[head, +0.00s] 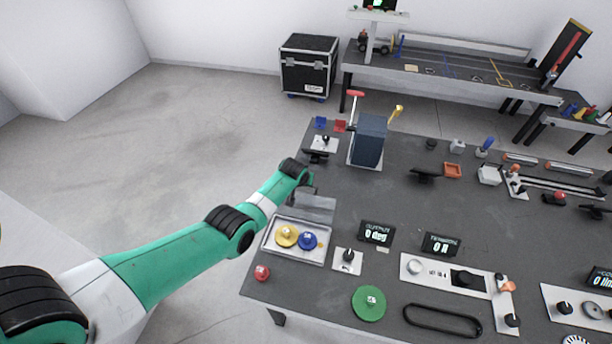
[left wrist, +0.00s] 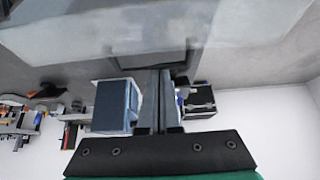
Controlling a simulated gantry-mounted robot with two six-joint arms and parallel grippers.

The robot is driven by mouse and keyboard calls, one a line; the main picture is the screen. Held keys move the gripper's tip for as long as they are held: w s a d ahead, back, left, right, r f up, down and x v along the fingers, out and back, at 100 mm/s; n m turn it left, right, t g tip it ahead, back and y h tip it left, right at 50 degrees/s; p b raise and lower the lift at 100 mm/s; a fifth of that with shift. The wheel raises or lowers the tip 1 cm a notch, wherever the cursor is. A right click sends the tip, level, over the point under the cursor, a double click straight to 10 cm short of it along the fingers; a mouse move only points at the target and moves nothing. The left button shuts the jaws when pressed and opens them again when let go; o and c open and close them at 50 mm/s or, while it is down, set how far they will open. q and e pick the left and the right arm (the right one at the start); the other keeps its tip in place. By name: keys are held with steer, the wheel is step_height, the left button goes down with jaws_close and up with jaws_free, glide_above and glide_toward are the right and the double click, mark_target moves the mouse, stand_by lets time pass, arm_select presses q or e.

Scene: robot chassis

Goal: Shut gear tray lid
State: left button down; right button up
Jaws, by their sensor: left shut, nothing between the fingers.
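The gear tray (head: 283,257) sits at the near left corner of the dark table, with a yellow gear (head: 287,235) and a blue gear (head: 308,240) in it. Its grey, see-through lid (head: 315,206) stands raised at the tray's far edge, so the tray is open. My left gripper (head: 308,190) is at the far side of the lid, its fingers mostly hidden in the head view. In the left wrist view the fingers (left wrist: 160,78) are shut and empty, and the see-through lid (left wrist: 70,38) spans the top. I cannot tell whether they touch it.
A blue-grey box (head: 369,142) stands on the table beyond my gripper. A display (head: 376,234), a knob plate (head: 347,260), a red button (head: 262,273) and a green disc (head: 369,303) lie around the tray. The table middle has free room.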

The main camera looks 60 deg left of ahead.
arm_select(q)
steer(key=shift+s, duration=0.1)
stand_by(0.3)
steer(key=shift+s+d+r+t+y+p, duration=0.2)
steer(key=shift+d+t+y+p, duration=0.1)
steer(key=shift+t+y+p, duration=0.15)
steer(key=shift+s+d+y, duration=0.15)
steer(key=shift+d+y, duration=0.05)
steer(key=shift+y, duration=0.05)
